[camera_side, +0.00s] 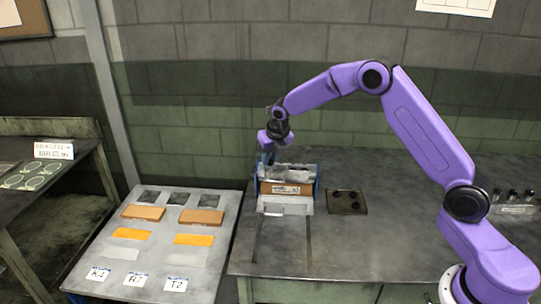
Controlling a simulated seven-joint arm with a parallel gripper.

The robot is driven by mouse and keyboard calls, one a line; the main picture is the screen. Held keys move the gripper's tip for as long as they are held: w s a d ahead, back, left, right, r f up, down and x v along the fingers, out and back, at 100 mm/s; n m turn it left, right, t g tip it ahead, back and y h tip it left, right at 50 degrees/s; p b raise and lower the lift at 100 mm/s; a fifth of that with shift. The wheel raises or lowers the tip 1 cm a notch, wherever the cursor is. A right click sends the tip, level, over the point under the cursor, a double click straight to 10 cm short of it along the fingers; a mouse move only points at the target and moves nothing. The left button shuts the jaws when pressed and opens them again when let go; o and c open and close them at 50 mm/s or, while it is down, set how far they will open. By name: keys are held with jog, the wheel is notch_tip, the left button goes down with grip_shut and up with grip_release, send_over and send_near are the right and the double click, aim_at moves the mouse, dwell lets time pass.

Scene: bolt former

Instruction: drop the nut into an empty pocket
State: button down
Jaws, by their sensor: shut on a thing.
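My gripper (268,156) points down just above the back left of the bolt former (287,188), a grey box-like fixture with blue sides and a brown front panel. The fingers are small and dark here. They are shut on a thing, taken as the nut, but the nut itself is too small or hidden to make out. A dark square plate (346,211) with several round dark spots lies on the bench right of the former. I cannot tell whether these spots are pockets, or which are empty.
The former stands on a grey bench (400,240) with free room at the front. Left is a sloping grey board (158,232) with brown, orange and grey pieces and labels. Several small dark parts stand in a holder (515,209) at the far right.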

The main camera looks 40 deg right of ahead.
jog(key=shift+f, duration=0.4)
jog(key=c, duration=0.9)
grip_release()
jog(key=shift+o, duration=0.2)
jog(key=shift+r, duration=0.15)
jog(key=v, duration=1.7)
jog(key=shift+s, duration=0.2)
